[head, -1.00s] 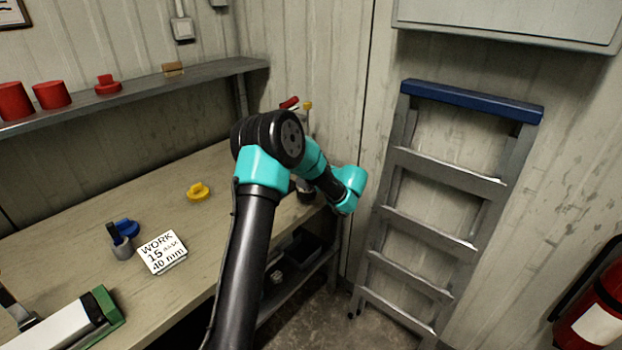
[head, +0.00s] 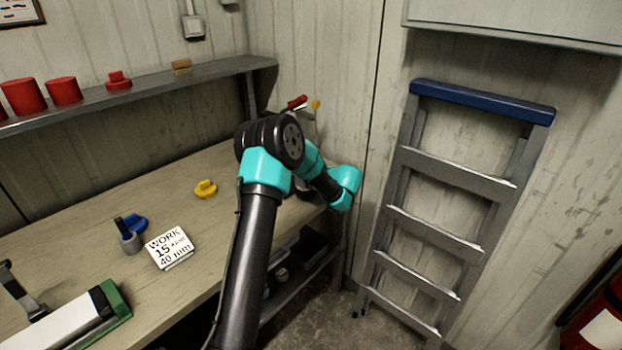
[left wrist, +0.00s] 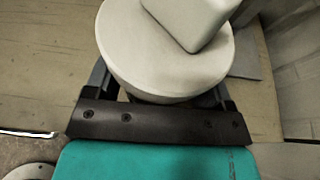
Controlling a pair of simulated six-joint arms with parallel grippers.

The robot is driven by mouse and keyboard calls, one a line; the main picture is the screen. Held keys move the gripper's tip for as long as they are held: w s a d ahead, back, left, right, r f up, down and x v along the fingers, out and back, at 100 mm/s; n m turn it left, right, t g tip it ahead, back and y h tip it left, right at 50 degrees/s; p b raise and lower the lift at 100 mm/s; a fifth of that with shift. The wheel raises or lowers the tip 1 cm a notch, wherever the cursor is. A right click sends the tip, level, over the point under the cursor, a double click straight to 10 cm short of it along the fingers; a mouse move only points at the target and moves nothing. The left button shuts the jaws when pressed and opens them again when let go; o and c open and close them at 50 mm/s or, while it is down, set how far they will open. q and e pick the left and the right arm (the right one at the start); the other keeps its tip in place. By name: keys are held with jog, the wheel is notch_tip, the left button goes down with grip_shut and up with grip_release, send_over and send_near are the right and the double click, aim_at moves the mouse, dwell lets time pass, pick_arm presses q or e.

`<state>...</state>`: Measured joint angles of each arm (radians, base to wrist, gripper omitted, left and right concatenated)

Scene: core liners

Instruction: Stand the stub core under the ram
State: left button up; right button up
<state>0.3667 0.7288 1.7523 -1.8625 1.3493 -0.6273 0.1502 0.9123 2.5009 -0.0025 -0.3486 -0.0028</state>
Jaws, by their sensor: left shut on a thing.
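In the left wrist view a pale round piece (left wrist: 125,50), seemingly the stub core, sits between the two fingers of my left gripper (left wrist: 160,88), which is shut on it. A pale block with rounded corners (left wrist: 195,18) shows over its top face; I cannot tell whether the two touch. In the head view my left arm reaches to the bench's far right end, where its links hide the gripper and the core. A red handle (head: 297,103) and a yellow knob (head: 316,104) show behind the arm, perhaps parts of the press. My right gripper is not in view.
A wall shelf (head: 150,88) holds red pieces. A stepladder (head: 455,175) stands right of the bench.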

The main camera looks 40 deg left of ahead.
pick_arm(q)
jog(key=shift+a, duration=5.7)
jog(key=shift+f, duration=0.2)
jog(key=o, duration=0.8)
jog(key=shift+f, duration=0.1)
jog(key=shift+o, duration=0.2)
jog(key=shift+d, duration=0.25)
jog(key=shift+v, duration=4.65)
jog(key=shift+d, duration=0.3)
